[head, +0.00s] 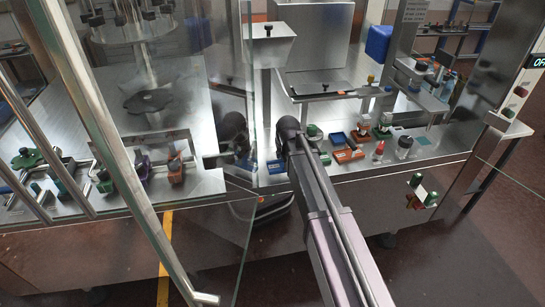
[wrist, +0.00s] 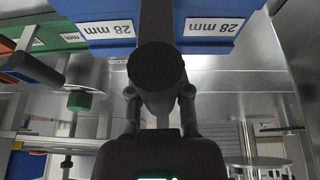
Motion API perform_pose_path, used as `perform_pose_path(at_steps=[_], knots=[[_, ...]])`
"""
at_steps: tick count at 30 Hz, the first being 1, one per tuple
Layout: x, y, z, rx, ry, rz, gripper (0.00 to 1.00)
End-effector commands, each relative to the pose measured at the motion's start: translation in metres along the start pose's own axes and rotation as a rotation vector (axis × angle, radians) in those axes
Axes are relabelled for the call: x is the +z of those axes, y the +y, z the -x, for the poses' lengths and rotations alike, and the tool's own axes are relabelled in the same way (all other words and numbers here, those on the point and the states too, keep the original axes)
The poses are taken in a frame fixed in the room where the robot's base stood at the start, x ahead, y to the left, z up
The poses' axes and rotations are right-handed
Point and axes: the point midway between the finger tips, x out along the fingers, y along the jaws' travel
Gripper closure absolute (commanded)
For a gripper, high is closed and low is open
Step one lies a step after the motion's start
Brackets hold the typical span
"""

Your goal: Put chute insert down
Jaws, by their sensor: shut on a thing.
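The chute insert (wrist: 185,42) is blue with white "28 mm" labels on both sides of a dark round handle (wrist: 158,66), at the top of the wrist view. My gripper (wrist: 160,100) is shut on this handle, its fingers on either side. The insert's far side is out of frame, and I cannot tell whether it touches a surface. In the head view my arm hides the gripper. A blue piece (head: 276,166) shows just left of the arm there; I cannot tell whether it is the held insert.
A glass panel (head: 232,80) stands left. A green piece (wrist: 62,38) is left of the insert.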

Motion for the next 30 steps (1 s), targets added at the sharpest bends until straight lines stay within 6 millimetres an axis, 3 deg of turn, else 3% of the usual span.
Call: perform_pose_path(at_steps=[1,7,22,26,30], knots=[[-0.011,-0.004,-0.006,0.000,0.000,0.001,1.00],[-0.026,-0.013,-0.014,0.001,0.000,0.000,1.00],[-0.031,-0.015,-0.016,0.001,0.000,-0.001,1.00],[-0.041,-0.020,-0.022,0.001,0.000,-0.001,1.00],[-0.032,-0.019,-0.035,0.001,0.000,-0.002,1.00]])
